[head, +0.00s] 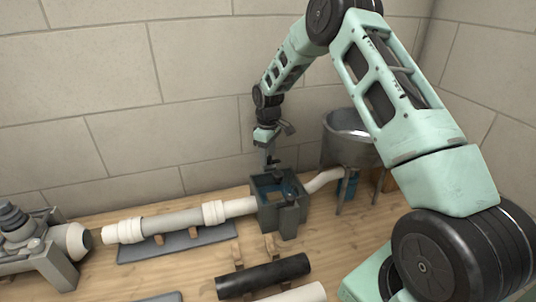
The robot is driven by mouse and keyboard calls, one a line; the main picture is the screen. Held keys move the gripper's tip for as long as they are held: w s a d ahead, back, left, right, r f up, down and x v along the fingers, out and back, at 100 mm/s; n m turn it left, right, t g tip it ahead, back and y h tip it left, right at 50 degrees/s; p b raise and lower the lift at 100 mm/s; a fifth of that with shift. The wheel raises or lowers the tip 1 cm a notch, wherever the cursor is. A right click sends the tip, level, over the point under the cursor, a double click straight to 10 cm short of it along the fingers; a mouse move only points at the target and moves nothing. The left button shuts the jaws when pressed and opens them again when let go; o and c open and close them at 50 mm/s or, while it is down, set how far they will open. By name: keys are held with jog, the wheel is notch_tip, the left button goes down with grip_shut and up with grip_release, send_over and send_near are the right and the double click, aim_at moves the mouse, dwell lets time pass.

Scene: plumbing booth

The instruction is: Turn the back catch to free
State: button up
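A dark grey open-topped box (284,219) stands on the wooden bench, with blue inside and small dark parts around its rim. I cannot make out which of these parts is the back catch, or how it is turned. My gripper (270,163) points down at the back rim of the box. Its fingertips are small and dark here, so I cannot tell whether they are open or touch anything.
A white and grey pipe (180,221) joins the box's left side, over a grey mat (180,244). A metal funnel-like tank (347,150) stands at right. A black pipe (263,276) lies in front. Grey machinery (40,250) is far left. The wall (120,80) is close behind.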

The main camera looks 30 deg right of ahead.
notch_tip(320, 180, up, 17)
jog(key=b, duration=0.2)
jog(key=shift+r, duration=0.15)
dwell(0.3)
dwell(0.5)
